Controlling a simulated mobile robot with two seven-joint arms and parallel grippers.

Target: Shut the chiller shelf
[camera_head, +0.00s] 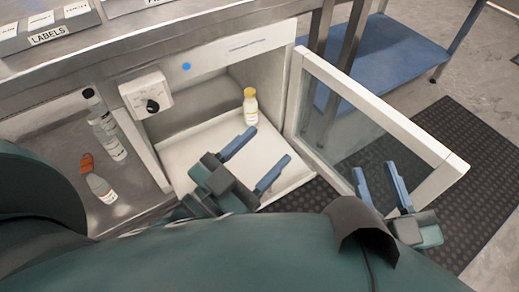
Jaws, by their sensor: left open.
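The chiller shelf (192,146) is a white tray at the bottom of the open chiller compartment, and it slopes out toward me. A small white bottle with a yellow cap (250,108) stands near its back right. The chiller's glass door (345,115) with a white frame stands open to the right. My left gripper (270,144) is over the front right part of the shelf, its blue fingers apart and nothing between them. It hides part of the shelf's front. My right gripper (375,170) is in front of the door's lower part, its fingers apart and empty.
A dial box (147,95) is at the chiller's upper left. A label box (47,32) is on the counter above. A blue low shelf (395,60) stands behind the door.

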